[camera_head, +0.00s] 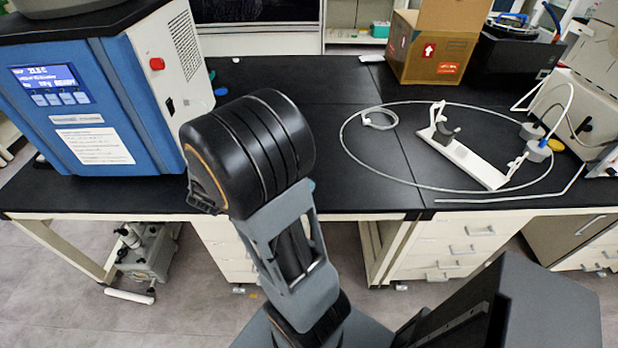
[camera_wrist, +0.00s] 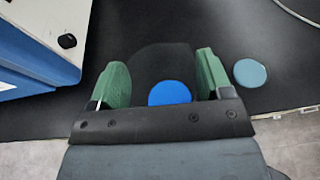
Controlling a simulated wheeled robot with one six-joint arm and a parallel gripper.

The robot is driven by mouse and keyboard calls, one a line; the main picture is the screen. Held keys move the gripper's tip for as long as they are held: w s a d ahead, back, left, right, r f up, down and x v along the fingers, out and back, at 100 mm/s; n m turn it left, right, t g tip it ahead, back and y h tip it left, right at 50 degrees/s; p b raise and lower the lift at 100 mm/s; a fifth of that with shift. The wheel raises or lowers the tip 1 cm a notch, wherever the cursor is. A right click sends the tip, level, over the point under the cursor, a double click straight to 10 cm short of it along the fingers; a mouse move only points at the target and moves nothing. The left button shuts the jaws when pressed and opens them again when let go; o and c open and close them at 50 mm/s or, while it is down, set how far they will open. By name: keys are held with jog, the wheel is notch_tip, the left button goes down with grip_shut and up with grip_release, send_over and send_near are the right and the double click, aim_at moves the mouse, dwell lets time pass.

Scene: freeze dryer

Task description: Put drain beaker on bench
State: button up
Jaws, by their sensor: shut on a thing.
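In the wrist view my gripper (camera_wrist: 165,82) has its green finger pads on either side of a dark, rounded shape, which I take to be the drain beaker (camera_wrist: 160,58). The gripper is shut on it. A bright blue disc (camera_wrist: 170,93) shows between the pads, low against the dark shape; I cannot tell whether it belongs to it. The black bench (camera_wrist: 235,35) lies below. In the head view my wrist hides the fingers and the beaker. I cannot tell whether the beaker touches the bench.
The blue freeze dryer (camera_head: 150,110) stands close on the left. A pale blue disc (camera_wrist: 250,73) lies right of the gripper near the bench's front edge. A white stand (camera_head: 465,160) inside a looped tube and a cardboard box (camera_head: 430,55) are at right. The bench's back middle is clear.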

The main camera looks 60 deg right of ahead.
jog(key=s+d+r+m+g+h, duration=0.25)
jog(key=s+d+m+g, duration=0.65)
jog(key=s+d, duration=0.5)
jog(key=shift+n+g, duration=0.3)
jog(key=shift+g, duration=0.3)
jog(key=shift+w+d+f+p, duration=0.5)
jog(key=shift+w+d+f, duration=0.45)
jog(key=shift+w+f, duration=1)
jog(key=shift+w+d+f+p, duration=0.5)
jog(key=shift+w+d+f, duration=0.75)
jog(key=shift+f, duration=1.1)
jog(key=shift+w+d+f+p, duration=0.5)
jog(key=shift+w+d+f, duration=0.2)
jog(key=shift+w+f, duration=1.35)
jog(key=shift+s+f, duration=0.1)
jog(key=shift+f, duration=0.1)
jog(key=o, duration=0.9)
jog(key=shift+f, duration=0.1)
jog(key=shift+c, duration=0.2)
jog(key=o, duration=0.5)
jog(key=shift+c, duration=0.2)
